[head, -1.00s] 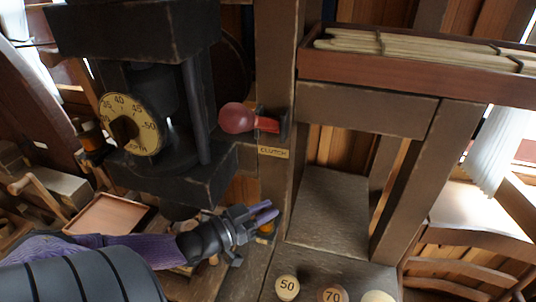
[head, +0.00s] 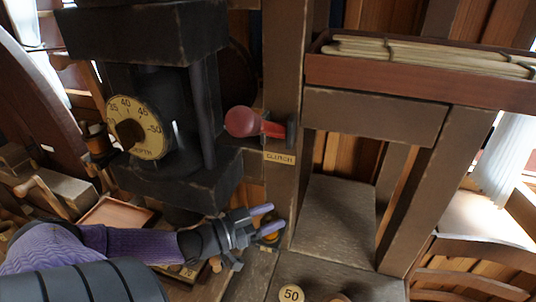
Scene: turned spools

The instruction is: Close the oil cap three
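My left gripper (head: 267,219) reaches in from the left at the lower middle of the head view. Its two purple fingers point right and are apart, with nothing seen held between them. A small amber and brass oil cup (head: 271,238) sits right at the fingertips, partly hidden by the lower finger. I cannot tell whether the fingers touch it, or how its cap stands. Another small amber cup (head: 98,143) shows at the left beside the machine. My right gripper is not in view.
A dark machine with a numbered dial (head: 140,127) stands above my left arm. A red-knobbed clutch lever (head: 254,123) sticks out from the wooden post. A copper-coloured tray (head: 117,212) lies at the left. A round piece marked 50 (head: 291,293) is at the bottom.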

